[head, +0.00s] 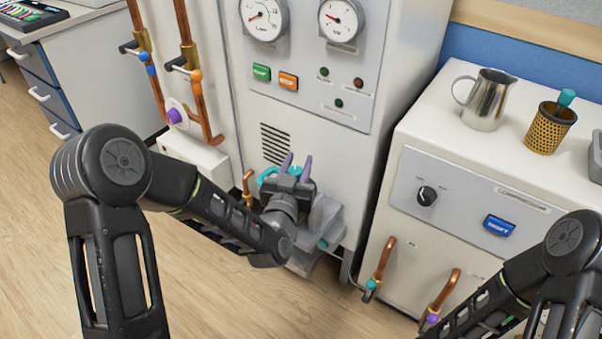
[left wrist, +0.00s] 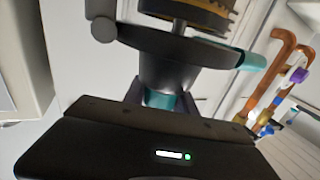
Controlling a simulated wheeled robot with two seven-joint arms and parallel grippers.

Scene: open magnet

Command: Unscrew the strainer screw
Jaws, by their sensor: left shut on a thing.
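My left gripper (head: 296,168) is at the lower front of the tall white cabinet, its fingers pointing at the panel. In the left wrist view, a teal piece that I take for the strainer screw (left wrist: 160,98) sits between the fingers, below a dark tapered body (left wrist: 168,70). The gripper is shut on it, though its hold is partly hidden by the gripper body. A teal curved part (head: 266,176) shows just left of the gripper in the head view. My right arm enters at the lower right; its gripper is out of view.
The tall white cabinet (head: 400,60) carries gauges and buttons. Copper pipes (head: 199,90) run down its left side. A low white unit (head: 470,170) to the right holds a steel jug (head: 488,101) and a mesh cup (head: 550,128). Wooden floor (head: 30,200) is clear at left.

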